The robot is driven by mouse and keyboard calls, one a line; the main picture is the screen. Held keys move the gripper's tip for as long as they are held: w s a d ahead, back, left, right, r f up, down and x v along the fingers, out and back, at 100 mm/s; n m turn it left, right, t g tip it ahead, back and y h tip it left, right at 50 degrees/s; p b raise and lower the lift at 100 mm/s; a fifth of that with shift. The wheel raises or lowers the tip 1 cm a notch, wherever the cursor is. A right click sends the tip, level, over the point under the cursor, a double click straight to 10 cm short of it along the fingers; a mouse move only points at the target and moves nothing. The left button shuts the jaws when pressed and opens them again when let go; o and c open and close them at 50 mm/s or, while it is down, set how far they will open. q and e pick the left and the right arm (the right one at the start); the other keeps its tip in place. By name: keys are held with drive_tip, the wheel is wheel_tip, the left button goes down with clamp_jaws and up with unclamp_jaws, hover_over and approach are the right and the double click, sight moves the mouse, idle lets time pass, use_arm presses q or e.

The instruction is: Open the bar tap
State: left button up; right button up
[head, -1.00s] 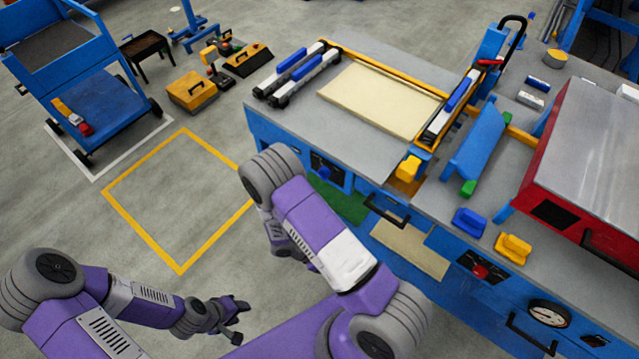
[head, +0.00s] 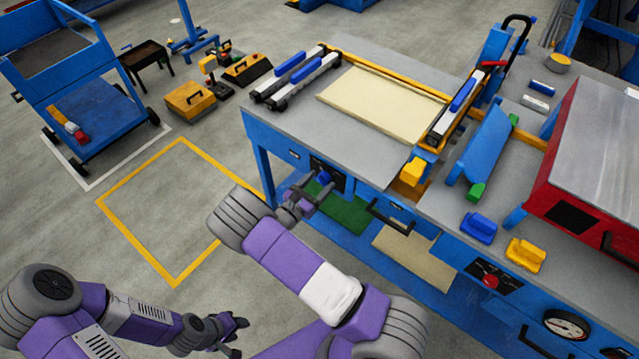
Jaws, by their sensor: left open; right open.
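A blue knob (head: 324,177) sits on a dark plate on the front of the blue workbench (head: 262,165), below its left part. A red knob (head: 490,281) sits on another dark plate further right on the bench front. I cannot tell from any label which one is the bar tap. My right gripper (head: 320,184) is open, with its fingers pointing at the blue knob. The fingers partly overlap the knob's plate, and I cannot tell whether they touch it. My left gripper (head: 238,338) is open and empty at the bottom, away from the bench.
Black bar handles (head: 390,218) stick out from the bench front right of the blue knob. A round gauge (head: 567,324) is beyond the red knob. A cream panel (head: 385,103) lies on the benchtop. The floor inside the yellow outline (head: 140,235) is clear.

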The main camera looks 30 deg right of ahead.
drive_tip(key=shift+w+d, duration=0.15)
drive_tip(key=shift+d, duration=0.2)
drive_tip(key=c, duration=1)
drive_tip(key=shift+c, duration=0.2)
